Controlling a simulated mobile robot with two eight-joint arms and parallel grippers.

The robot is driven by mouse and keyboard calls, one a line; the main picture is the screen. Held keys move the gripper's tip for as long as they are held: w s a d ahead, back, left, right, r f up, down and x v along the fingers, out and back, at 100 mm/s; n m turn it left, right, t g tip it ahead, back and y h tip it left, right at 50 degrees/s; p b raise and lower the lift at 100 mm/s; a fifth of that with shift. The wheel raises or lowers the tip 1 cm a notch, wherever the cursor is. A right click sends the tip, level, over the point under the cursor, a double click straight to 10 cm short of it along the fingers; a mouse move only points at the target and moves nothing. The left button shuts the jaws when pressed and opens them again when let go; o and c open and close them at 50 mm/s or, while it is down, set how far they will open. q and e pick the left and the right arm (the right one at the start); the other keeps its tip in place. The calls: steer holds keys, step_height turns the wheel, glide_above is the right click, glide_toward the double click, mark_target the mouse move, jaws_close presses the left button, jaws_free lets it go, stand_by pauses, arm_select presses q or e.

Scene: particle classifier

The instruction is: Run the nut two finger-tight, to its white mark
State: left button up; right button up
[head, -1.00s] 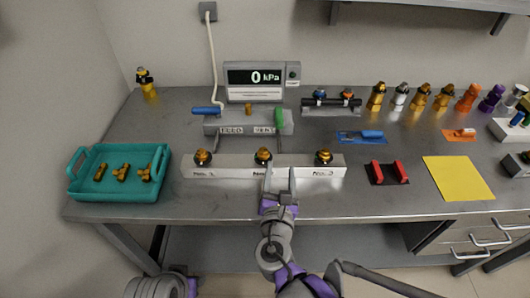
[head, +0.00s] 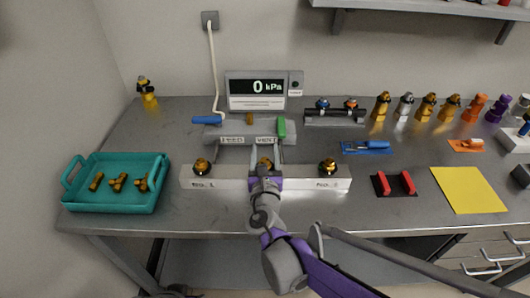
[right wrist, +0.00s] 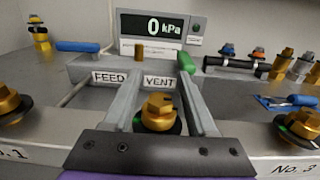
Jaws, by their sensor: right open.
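Nut two (head: 265,162), a brass hex nut, sits on the middle post of the pale three-station rail (head: 225,179). In the right wrist view nut two (right wrist: 159,108) rests on a dark round base. My right gripper (head: 266,150) is above the middle of the rail, reaching in from the front. Its two open grey fingers (right wrist: 157,92) lie on either side of nut two, with a visible gap on both sides. A white mark on this station cannot be made out. My left gripper is not in view.
Similar brass nuts stand at station one (head: 202,166) and station three (head: 328,167). Behind is the grey feed and vent block (head: 236,132) with blue and green levers, and a gauge (head: 257,88) reading 0 kPa. A teal tray (head: 115,203) with brass fittings stands left.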

jaws_close()
stand_by(0.3)
steer(key=shift+m+h, duration=0.3)
steer(key=shift+h, duration=0.2)
steer(key=m+h, duration=0.1)
steer(key=h+p, duration=0.1)
steer(key=shift+d+m+h, duration=0.2)
steer(key=shift+m+h, duration=0.2)
steer(key=m+g+h, duration=0.1)
steer(key=m+h, duration=0.1)
steer(key=h, duration=0.1)
steer(key=d+m+g+h+p, duration=0.1)
steer(key=m+g+h, duration=0.1)
steer(key=h, duration=0.1)
steer(key=shift+s+m+h, duration=0.15)
steer(key=shift+m+h, duration=0.15)
steer(key=m+g+h, duration=0.1)
steer(key=m+g+h+p, duration=0.1)
steer(key=d+m+g+h, duration=0.1)
steer(key=g, duration=0.1)
steer(key=shift+s+r+h, duration=0.1)
steer(key=shift+s+h, duration=0.2)
steer(key=shift+h, duration=0.1)
steer(key=shift+s+d+m+g+h+p, duration=0.1)
steer(key=shift+s+m+g+h+p, duration=0.2)
steer(key=shift+m+g+h, duration=0.4)
steer(key=shift+s+d+m+g+h+p, duration=0.1)
steer(key=shift+m+g+h+p, duration=0.3)
steer(key=shift+m+g, duration=0.6)
steer(key=shift+g, duration=0.3)
